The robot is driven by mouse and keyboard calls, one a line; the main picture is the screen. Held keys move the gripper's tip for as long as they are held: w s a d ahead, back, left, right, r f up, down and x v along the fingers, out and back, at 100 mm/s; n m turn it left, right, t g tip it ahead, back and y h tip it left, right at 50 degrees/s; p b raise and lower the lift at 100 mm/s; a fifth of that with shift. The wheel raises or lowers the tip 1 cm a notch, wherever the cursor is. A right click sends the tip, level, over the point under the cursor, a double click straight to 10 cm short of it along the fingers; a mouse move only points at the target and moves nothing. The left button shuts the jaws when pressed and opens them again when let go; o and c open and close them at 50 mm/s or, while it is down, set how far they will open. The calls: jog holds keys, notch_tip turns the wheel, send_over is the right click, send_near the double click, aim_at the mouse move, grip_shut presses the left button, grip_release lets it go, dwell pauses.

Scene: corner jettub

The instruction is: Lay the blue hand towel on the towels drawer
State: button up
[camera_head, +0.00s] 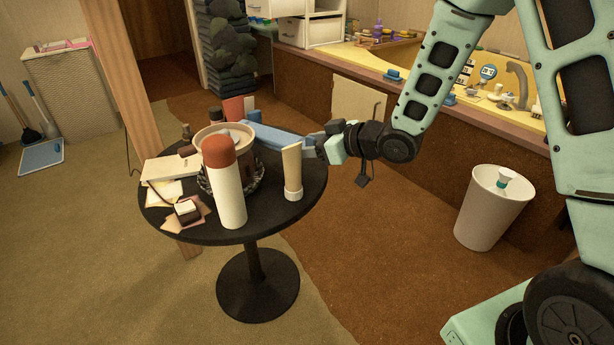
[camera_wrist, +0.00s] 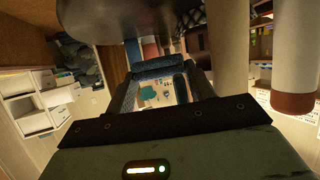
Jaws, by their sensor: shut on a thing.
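The blue hand towel (camera_head: 275,137) is a folded flat strip over the back right of the round black table. My gripper (camera_head: 316,146) is shut on its right end. In the wrist view the towel (camera_wrist: 158,70) lies across the tips of my gripper (camera_wrist: 160,78). I cannot tell whether the towel touches the table. A white drawer unit (camera_head: 315,8) stands at the back, with a drawer front (camera_head: 292,32) that seems to stick out. It also shows in the wrist view (camera_wrist: 32,98). I cannot tell which drawer is the towels drawer.
The black table (camera_head: 205,231) holds a tall white bottle with a red-brown cap (camera_head: 226,180), a cream tube (camera_head: 292,172), a pot (camera_head: 212,132) and small boxes close to the towel. A white bin (camera_head: 490,210) stands right. The brown floor between is clear.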

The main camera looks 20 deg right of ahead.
aim_at(310, 178)
jog(key=shift+f+b, duration=1.1)
jog(key=shift+f, duration=2.1)
jog(key=shift+f, duration=0.15)
jog(key=o, duration=0.7)
